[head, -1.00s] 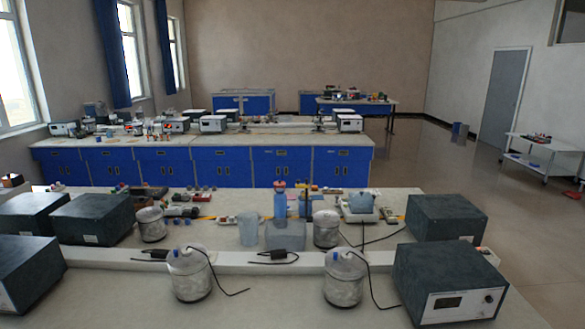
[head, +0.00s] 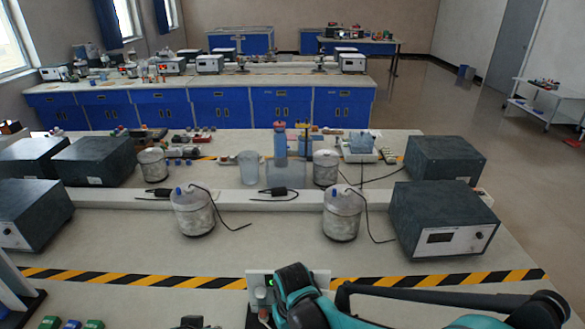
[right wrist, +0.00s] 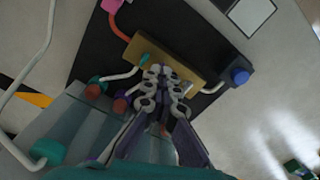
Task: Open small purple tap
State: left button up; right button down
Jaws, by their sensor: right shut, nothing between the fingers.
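My right gripper (right wrist: 163,74) is shut and empty in the right wrist view. Its fingertips are over or against a tan block (right wrist: 165,60) on a dark board; contact cannot be told. Bent pale pipes and coloured knobs surround it: a pink-magenta piece (right wrist: 112,5) with a red pipe at the top, a blue knob (right wrist: 240,76) to the right, and a teal knob (right wrist: 48,151) at lower left. My left gripper is not in view.
In the head view, a white box (head: 258,285) stands beside my right arm. A striped strip (head: 150,281) crosses the near bench. Dark instrument boxes (head: 445,218) and grey canisters (head: 342,215) stand beyond.

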jog(key=shift+n, duration=1.2)
jog(key=shift+n, duration=1)
jog(key=n, duration=0.4)
jog(key=shift+b, duration=0.3)
jog(key=shift+n, duration=0.4)
jog(key=n, duration=0.7)
